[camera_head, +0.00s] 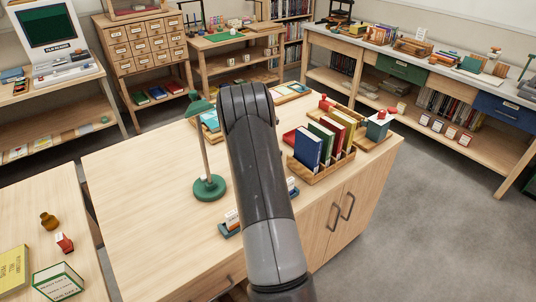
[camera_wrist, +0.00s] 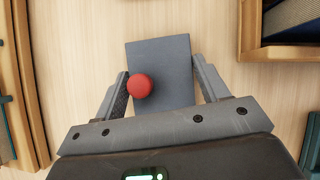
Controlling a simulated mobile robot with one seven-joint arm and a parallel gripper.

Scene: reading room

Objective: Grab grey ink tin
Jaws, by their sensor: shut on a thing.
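In the wrist view, the grey ink tin (camera_wrist: 168,62) is a flat-topped grey block with a round red knob (camera_wrist: 141,86) near its left edge. My gripper (camera_wrist: 160,72) is shut on it, with one finger along its left side and the other along its right side. The tin sits slightly turned between the fingers. Pale wood lies below it; I cannot tell whether the tin touches the wood. In the head view my dark arm hides the gripper and the tin.
In the wrist view, wooden edges stand close at left (camera_wrist: 22,80) and upper right (camera_wrist: 250,30). In the head view, the table (camera_head: 140,170) carries a green lamp (camera_head: 208,187), a book rack (camera_head: 322,172) and a red-topped box (camera_head: 378,127). Its left part is clear.

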